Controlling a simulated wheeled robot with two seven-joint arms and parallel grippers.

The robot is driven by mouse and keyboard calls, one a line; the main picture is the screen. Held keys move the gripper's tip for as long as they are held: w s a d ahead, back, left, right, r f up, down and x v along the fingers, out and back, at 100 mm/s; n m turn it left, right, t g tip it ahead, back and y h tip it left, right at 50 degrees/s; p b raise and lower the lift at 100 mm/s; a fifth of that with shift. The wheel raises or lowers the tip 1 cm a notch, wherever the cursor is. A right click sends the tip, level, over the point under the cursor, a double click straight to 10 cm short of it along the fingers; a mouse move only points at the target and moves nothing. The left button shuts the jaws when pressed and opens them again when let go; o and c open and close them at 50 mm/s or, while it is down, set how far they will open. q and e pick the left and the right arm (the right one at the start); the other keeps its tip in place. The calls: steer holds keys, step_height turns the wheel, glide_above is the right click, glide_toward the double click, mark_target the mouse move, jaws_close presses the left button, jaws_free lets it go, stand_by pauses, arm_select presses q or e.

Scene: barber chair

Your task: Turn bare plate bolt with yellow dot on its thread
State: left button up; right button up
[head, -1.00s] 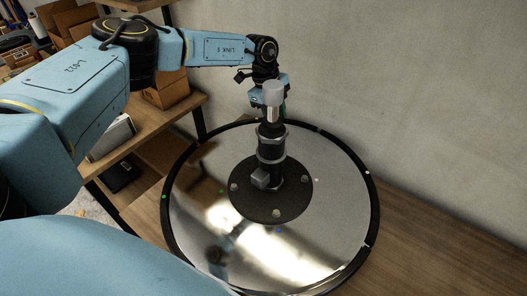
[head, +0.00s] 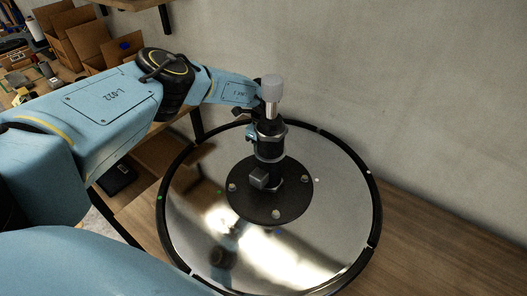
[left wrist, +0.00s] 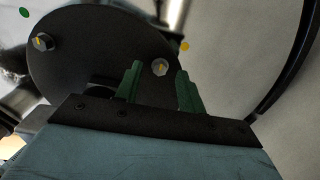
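The black round plate (head: 262,206) lies on the mirrored chair base around the upright column (head: 271,142). Bolts sit on it, one at the left (head: 232,187) and one at the front (head: 276,213). In the left wrist view, my left gripper (left wrist: 158,75) is open, its green fingers apart. A bolt with a yellow mark (left wrist: 160,67) shows between the fingertips; I cannot tell whether they touch it. A second bolt (left wrist: 42,41) with a yellowish mark is at the left. In the head view the column hides my left gripper. My right gripper is not in view.
The mirrored base (head: 325,220) has a black rim and stands on a wooden surface (head: 430,235). A yellow dot (left wrist: 184,46) and a green dot (left wrist: 24,12) are on the base. A wall stands behind; shelves with boxes (head: 80,45) are at left.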

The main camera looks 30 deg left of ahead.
arm_select(q)
steer(key=shift+f, duration=0.5)
jaws_close()
steer(key=shift+m, duration=0.3)
